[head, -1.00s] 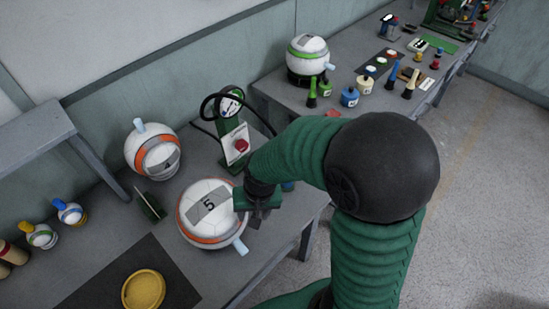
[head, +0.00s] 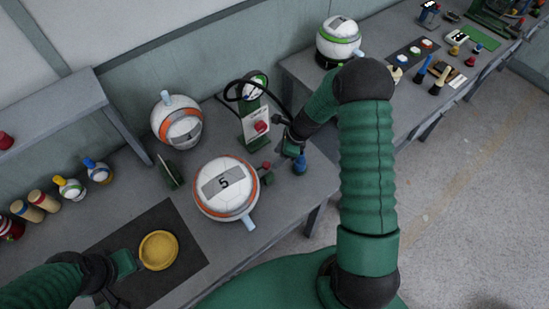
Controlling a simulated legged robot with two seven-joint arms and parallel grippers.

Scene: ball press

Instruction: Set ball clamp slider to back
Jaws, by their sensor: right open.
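A white ball (head: 226,197) with an orange band and a grey "5" patch sits on the grey table. A green clamp part with a red knob (head: 265,172) stands against its right side. A dark green plate (head: 169,171) stands to its upper left. I cannot tell which part is the slider. My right gripper (head: 287,148) is open, behind and right of the red knob and apart from the ball, close to a blue knob (head: 300,164). My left gripper (head: 124,268) is low on the left, beside a yellow disc (head: 158,250); its jaws do not show clearly.
A green stand with a gauge and red button (head: 261,127) is at the table's back, with a black hose. Another orange-banded ball (head: 177,121) stands back left. Small bottles (head: 70,188) line the left. A dark mat (head: 187,263) lies in front. A second table is right.

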